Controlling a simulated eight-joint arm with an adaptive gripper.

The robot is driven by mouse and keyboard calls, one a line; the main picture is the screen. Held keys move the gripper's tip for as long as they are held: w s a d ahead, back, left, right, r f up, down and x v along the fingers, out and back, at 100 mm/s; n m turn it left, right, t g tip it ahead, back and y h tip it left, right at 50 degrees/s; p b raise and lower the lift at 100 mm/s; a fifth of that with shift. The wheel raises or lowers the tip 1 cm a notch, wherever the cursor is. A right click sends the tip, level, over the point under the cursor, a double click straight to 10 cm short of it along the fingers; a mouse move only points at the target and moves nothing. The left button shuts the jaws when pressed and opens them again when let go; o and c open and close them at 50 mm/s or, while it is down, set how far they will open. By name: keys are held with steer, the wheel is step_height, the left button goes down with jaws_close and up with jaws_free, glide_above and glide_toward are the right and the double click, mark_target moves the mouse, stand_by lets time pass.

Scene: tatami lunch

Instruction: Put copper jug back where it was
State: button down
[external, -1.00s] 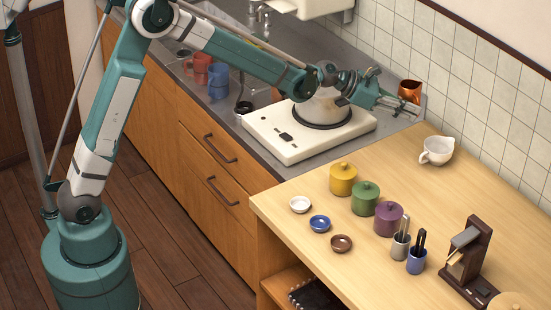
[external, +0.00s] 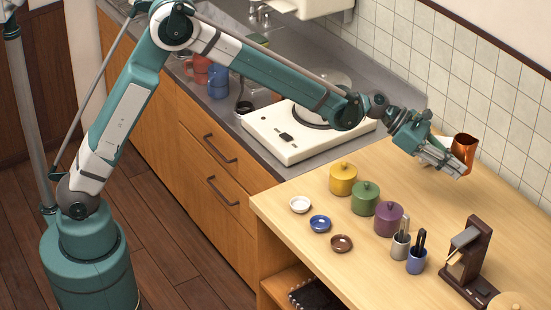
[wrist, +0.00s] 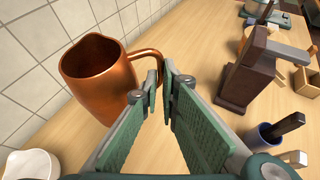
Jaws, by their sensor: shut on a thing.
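The copper jug (external: 464,150) is a shiny, open-topped jug with a side handle. My gripper (external: 458,170) is shut on its handle and holds it over the back part of the wooden counter, near the tiled wall. In the wrist view the jug (wrist: 98,82) stands left of the fingertips (wrist: 160,75), with its handle between them. It looks nearly upright. I cannot tell whether its base touches the counter.
The white jug (wrist: 30,164) is close by at the lower left of the wrist view, mostly hidden by my gripper outside. Yellow, green and purple pots (external: 388,219), utensil cups (external: 416,261) and a dark brown machine (external: 468,262) stand nearer the front. The counter's right-hand back area (external: 510,205) is clear.

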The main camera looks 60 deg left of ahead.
steer(key=s+d+f, duration=0.1)
steer(key=d+f, duration=0.3)
steer(key=f, duration=0.1)
steer(key=shift+s+m+g, duration=0.3)
steer(key=shift+s, duration=0.1)
stand_by(0.4)
steer(key=shift+f+b, duration=0.6)
steer(key=shift+f, duration=2.55)
steer(key=shift+f+b, duration=0.45)
steer(key=shift+f, duration=1.4)
steer(key=shift+f, duration=0.15)
